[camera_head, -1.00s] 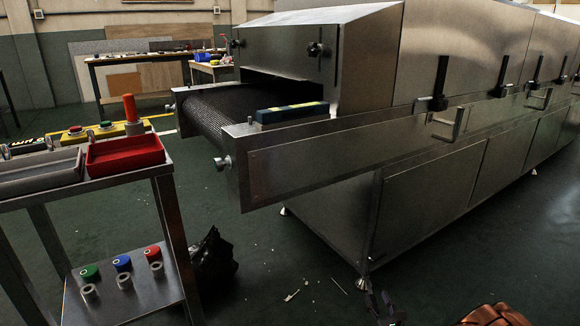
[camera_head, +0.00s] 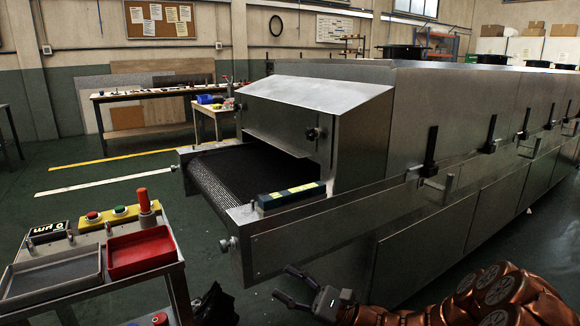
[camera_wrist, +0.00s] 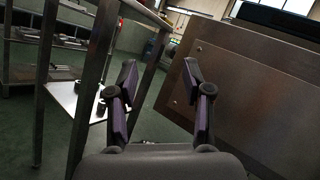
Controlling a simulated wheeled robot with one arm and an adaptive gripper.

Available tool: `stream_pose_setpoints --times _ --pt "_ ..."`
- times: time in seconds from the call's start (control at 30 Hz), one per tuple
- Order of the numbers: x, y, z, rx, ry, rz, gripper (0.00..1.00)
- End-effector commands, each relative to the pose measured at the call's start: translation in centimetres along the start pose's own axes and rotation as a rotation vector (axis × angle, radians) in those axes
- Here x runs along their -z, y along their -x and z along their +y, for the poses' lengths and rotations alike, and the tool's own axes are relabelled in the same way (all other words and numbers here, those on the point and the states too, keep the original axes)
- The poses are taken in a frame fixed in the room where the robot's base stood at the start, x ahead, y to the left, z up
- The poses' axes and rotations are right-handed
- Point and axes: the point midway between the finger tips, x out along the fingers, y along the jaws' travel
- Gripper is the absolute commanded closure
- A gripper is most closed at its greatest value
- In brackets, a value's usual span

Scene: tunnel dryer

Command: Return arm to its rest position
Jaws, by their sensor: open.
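My copper-coloured arm (camera_head: 495,295) reaches in from the lower right of the head view, low in front of the steel dryer's side. My gripper (camera_head: 284,283) points left, below the front end of the conveyor. In the wrist view, the two dark fingers of my gripper (camera_wrist: 160,88) stand apart with nothing between them. The steel side of the dryer (camera_wrist: 245,105) is to the right of the fingers, and a metal cart leg (camera_wrist: 95,85) is to the left.
The cart holds a red tray (camera_head: 142,253), a grey tray (camera_head: 52,280) and a yellow button box (camera_head: 110,217). The conveyor belt (camera_head: 235,180) is empty. A black bag (camera_head: 214,303) lies by the cart. Open green floor lies beyond the cart.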

Motion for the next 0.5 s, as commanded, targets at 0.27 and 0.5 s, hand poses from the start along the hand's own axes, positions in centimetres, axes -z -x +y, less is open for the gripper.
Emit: stream_pose_setpoints --times 0.27,0.5 --pt "-12.0 -5.1 5.8 -0.359 0.098 -0.045 0.50" --pt "-19.5 -5.7 10.9 -0.660 0.189 -0.036 0.50"
